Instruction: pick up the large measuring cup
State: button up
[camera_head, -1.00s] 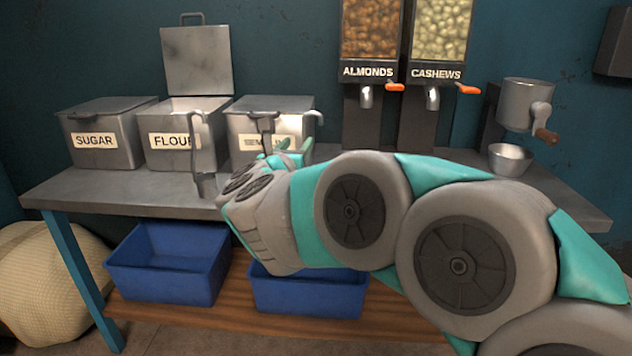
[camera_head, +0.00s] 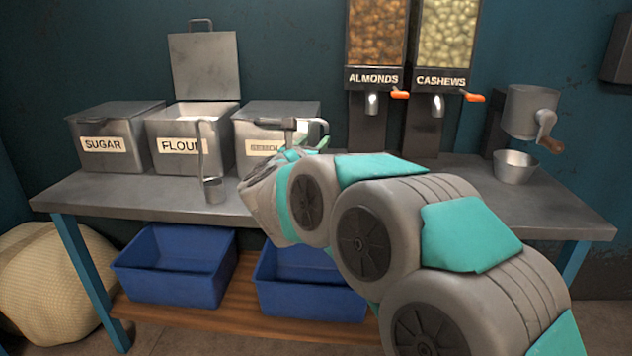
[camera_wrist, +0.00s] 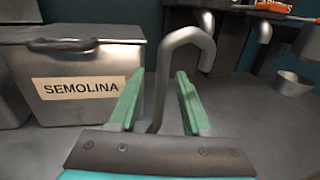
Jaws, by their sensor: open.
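A metal measuring cup's long hooked handle (camera_wrist: 168,85) stands upright between the two green fingers of my gripper (camera_wrist: 160,76) in the wrist view. The fingers are open, with a visible gap on the right side of the handle. The handle's hook also shows at the right of the semolina bin in the head view (camera_head: 324,126). This cup's body is hidden behind my gripper (camera_head: 306,149). I cannot compare the two cups' sizes.
The sugar (camera_head: 108,135), flour (camera_head: 165,160) and semolina (camera_wrist: 80,105) bins stand on the metal table (camera_head: 100,200). Almond (camera_head: 372,125) and cashew (camera_head: 436,125) dispensers stand behind to the right. A small metal bowl (camera_head: 515,168) sits under a grinder (camera_head: 530,110). Blue crates (camera_head: 170,280) are below.

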jog(key=shift+w, duration=0.1)
grip_shut()
dwell(0.3)
